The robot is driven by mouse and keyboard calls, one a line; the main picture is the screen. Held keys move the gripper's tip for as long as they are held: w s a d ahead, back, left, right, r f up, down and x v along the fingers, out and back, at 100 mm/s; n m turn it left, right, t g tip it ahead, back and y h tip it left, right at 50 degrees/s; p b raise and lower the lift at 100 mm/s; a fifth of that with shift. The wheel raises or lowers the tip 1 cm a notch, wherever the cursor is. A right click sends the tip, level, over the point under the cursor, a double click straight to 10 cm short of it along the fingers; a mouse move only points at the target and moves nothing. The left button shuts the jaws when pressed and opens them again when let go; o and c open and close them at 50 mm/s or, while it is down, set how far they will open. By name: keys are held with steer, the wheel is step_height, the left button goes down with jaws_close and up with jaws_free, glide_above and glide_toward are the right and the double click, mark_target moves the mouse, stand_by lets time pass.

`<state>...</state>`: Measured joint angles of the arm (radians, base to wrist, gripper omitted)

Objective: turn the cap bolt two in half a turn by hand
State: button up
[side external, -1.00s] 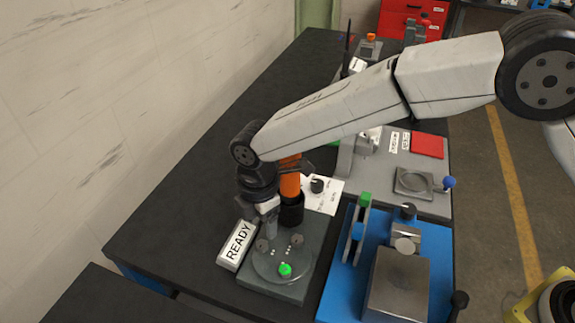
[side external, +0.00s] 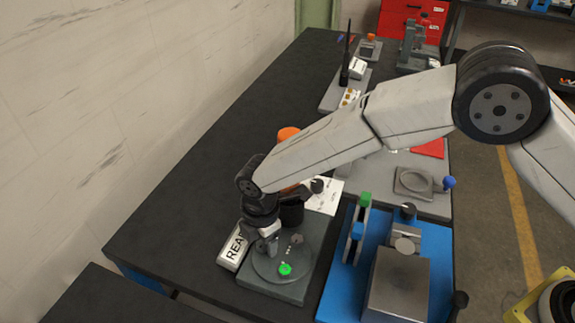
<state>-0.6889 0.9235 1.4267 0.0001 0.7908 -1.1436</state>
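A round grey disc (side external: 268,272) lies on a dark square base plate (side external: 290,288) near the table's front edge. It carries a green-headed bolt (side external: 285,269) at the front and a grey bolt (side external: 297,239) at the back right. Small pale dots mark the disc between the bolts. My gripper (side external: 267,247) points down over the disc's back left, where it largely hides another grey bolt. I cannot tell whether its fingers touch that bolt or are closed on it. Which bolt is number two is not readable here.
A READY sign (side external: 232,249) stands left of the plate, partly covered by my gripper. A blue fixture (side external: 335,290) with a grey block stands to the right. The dark table at left is clear.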

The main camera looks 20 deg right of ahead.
jaws_close()
